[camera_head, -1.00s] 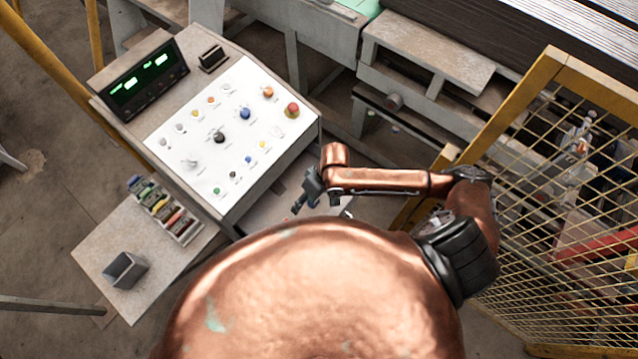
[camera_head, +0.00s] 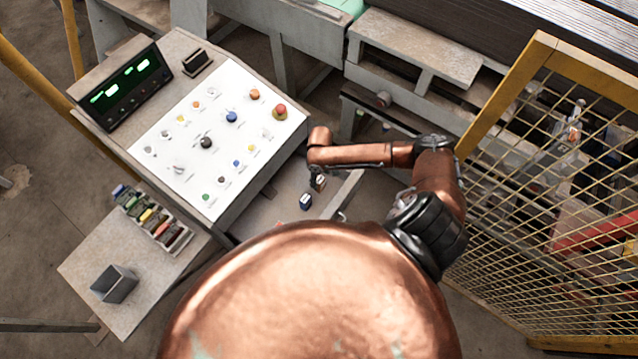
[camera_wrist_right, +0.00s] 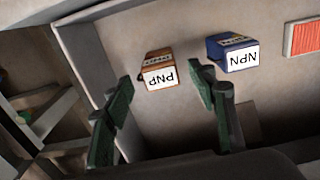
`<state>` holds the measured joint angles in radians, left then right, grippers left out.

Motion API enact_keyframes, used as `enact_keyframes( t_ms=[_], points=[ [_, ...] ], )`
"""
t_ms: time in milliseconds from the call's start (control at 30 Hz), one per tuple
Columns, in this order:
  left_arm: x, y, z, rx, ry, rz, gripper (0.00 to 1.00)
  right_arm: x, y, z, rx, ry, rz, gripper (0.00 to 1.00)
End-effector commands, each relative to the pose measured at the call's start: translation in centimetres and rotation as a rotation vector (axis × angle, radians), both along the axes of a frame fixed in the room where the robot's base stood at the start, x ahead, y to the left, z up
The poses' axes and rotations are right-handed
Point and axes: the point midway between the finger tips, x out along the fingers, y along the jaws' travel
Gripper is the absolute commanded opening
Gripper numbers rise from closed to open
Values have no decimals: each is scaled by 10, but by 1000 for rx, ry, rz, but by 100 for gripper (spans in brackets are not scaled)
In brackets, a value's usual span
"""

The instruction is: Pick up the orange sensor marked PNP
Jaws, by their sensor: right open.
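The orange sensor (camera_wrist_right: 158,70) with a white label reading PNP lies in an open grey drawer (camera_head: 264,212). In the right wrist view its label appears upside down. My right gripper (camera_wrist_right: 160,76) is open, with one green-padded finger on each side of this sensor in that view. Whether the fingers are down at its height I cannot tell. A blue sensor (camera_wrist_right: 234,54) marked NPN lies to the right, just outside the right finger; it also shows in the head view (camera_head: 305,201). In the head view the gripper is small and partly hidden by its wrist. My left gripper is out of view.
The drawer sits under a sloped control panel (camera_head: 190,140) with buttons and knobs. A red ribbed piece (camera_wrist_right: 302,37) lies farther right in the drawer. A side shelf bears a grey bin (camera_head: 114,284) and a rack of coloured items. A yellow mesh fence (camera_head: 540,200) stands right.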

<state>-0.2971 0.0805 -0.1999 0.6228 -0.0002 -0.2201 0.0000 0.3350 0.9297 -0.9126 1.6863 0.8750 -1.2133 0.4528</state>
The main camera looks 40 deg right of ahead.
Motion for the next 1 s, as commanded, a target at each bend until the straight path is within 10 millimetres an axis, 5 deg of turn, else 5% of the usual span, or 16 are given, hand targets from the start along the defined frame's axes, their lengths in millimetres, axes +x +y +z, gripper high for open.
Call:
enact_keyframes(
  t_ms=[200, 433, 1000],
  points=[
    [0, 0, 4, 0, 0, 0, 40, 0, 1, -21, 1, 0, 1, 52],
    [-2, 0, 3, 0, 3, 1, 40, 0, 1, -23, 0, -1, 1, 52],
    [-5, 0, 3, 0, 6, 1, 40, 0, 1, -23, 0, -1, 0, 13]
  ],
)
